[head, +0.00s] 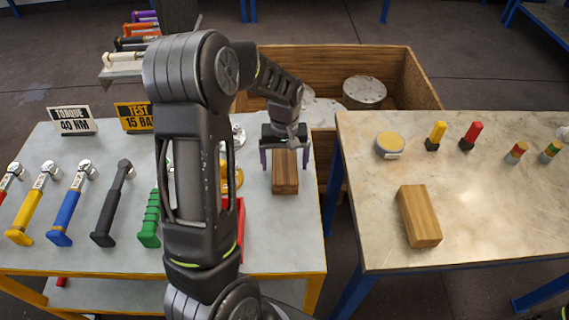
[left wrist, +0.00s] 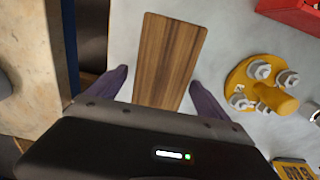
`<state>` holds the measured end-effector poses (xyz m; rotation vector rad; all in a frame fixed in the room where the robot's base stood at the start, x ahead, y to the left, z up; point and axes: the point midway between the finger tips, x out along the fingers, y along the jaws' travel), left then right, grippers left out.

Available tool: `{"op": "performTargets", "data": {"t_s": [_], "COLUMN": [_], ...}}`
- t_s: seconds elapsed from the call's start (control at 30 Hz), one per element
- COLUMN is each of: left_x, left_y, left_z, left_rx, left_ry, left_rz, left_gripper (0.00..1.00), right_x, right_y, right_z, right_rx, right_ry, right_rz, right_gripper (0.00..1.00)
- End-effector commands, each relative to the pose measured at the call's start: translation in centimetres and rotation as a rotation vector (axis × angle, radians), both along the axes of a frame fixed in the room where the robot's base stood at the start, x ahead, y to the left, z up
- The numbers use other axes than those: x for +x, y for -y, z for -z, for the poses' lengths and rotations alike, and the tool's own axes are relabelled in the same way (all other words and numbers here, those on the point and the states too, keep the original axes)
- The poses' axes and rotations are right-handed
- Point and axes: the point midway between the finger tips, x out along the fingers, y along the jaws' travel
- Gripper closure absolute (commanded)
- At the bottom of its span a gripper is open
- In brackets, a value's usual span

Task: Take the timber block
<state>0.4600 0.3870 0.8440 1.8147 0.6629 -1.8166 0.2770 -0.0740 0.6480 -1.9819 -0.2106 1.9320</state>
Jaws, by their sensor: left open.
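A brown timber block (head: 285,182) lies on the grey left table (head: 301,230), near its right edge. My left gripper (head: 285,170) is open over it, with one finger on each side of the block. In the left wrist view the same block (left wrist: 168,58) lies between the two purple fingers, with a gap showing on both sides. I cannot tell exactly how high the fingertips are above the table. A second, lighter timber block (head: 419,216) lies on the right table (head: 480,210).
A yellow flange piece with bolts (left wrist: 262,85) stands close beside the block, and a red box (left wrist: 295,12) lies beyond it. Several hammer-like tools, including a blue one (head: 70,205), lie to the left. A wooden crate (head: 420,85) stands behind. A gap separates the tables.

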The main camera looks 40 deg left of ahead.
Motion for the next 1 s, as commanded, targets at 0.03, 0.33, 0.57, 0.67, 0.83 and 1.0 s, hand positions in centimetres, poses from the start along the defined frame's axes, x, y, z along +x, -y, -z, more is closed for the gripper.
{"op": "performTargets", "data": {"t_s": [0.03, 0.33, 0.57, 0.67, 0.83, 1.0], "left_x": [-0.04, -0.02, 0.0, -0.01, -0.01, -0.01], "left_y": [0.0, 0.0, 0.0, -0.01, -0.01, -0.01], "left_z": [0.49, 0.96, 0.94, 0.93, 0.92, 0.92], "left_rx": [-0.001, -0.001, -0.001, 0.0, 0.0, 0.0], "left_ry": [-0.001, 0.001, 0.001, 0.001, 0.001, 0.001], "left_rz": [0.0, 0.0, 0.0, 0.0, 0.0, 0.0], "left_gripper": [0.11, 0.11, 0.11, 0.11, 0.22, 0.36], "right_x": [-0.02, -0.04, -0.04, -0.04, -0.04, -0.04], "right_y": [0.01, 0.02, 0.02, 0.01, 0.01, 0.01], "right_z": [-0.12, -0.07, -0.07, -0.08, -0.08, -0.08], "right_rx": [-0.001, -0.001, -0.001, -0.001, -0.001, -0.001], "right_ry": [-0.001, -0.001, -0.001, -0.001, -0.001, -0.001], "right_rz": [0.0, 0.001, 0.001, 0.001, 0.001, 0.001], "right_gripper": [0.64, 0.64, 0.64, 0.64, 0.64, 0.64]}}
